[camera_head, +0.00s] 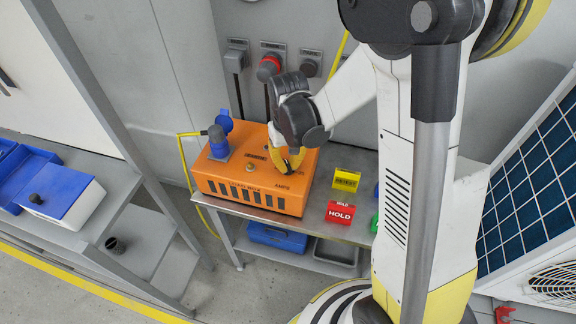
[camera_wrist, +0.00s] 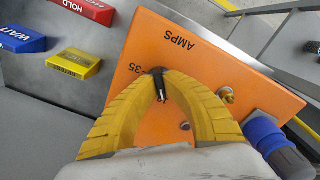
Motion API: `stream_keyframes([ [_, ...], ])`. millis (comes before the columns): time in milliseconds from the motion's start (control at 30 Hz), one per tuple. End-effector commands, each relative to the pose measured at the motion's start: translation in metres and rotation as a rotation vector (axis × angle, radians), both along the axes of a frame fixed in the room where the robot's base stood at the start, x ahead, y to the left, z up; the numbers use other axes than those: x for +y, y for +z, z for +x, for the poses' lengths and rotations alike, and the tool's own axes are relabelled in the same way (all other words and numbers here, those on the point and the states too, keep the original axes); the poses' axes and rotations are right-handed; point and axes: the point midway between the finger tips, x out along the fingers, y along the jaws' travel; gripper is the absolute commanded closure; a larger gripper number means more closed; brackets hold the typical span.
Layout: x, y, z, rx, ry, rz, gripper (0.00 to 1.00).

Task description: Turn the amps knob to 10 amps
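The orange test box (camera_head: 215,178) sits on a metal table, and its top also shows in the wrist view (camera_wrist: 215,65). Black AMPS lettering (camera_wrist: 178,42) is printed on the top, with a 35 mark beside the amps knob (camera_wrist: 158,82), which is small and dark. My gripper (camera_wrist: 158,72) has two yellow ribbed fingers, and their tips close in on both sides of the knob. In the head view my gripper (camera_head: 288,165) reaches down onto the right part of the box top. The knob is hidden there, and most scale marks are covered by the fingers.
A blue plug (camera_head: 218,142) stands on the box's left, beside a small brass fitting (camera_wrist: 226,95). Yellow (camera_head: 345,180) and red HOLD (camera_head: 340,213) blocks lie right of the box. A red-topped lever (camera_head: 268,68) is on the wall behind.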

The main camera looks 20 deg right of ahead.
Motion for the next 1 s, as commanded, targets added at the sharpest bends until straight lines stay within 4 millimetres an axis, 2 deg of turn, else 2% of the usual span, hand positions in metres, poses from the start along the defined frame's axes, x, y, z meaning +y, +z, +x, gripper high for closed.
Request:
stream_keyframes([
  [300, 0.0, -0.0003, -0.0002, 0.0, -0.094, 0.0, 1.0],
  [767, 0.0, -0.0001, -0.0002, 0.0, -0.106, 0.0, 1.0],
  [800, 0.0, -0.0001, -0.0002, 0.0, -0.106, 0.0, 0.86],
  [867, 0.0, -0.0001, -0.0002, 0.0, -0.106, 0.0, 0.68],
  [1000, 0.0, -0.0001, -0.0001, 0.0, -0.106, 0.0, 0.68],
])
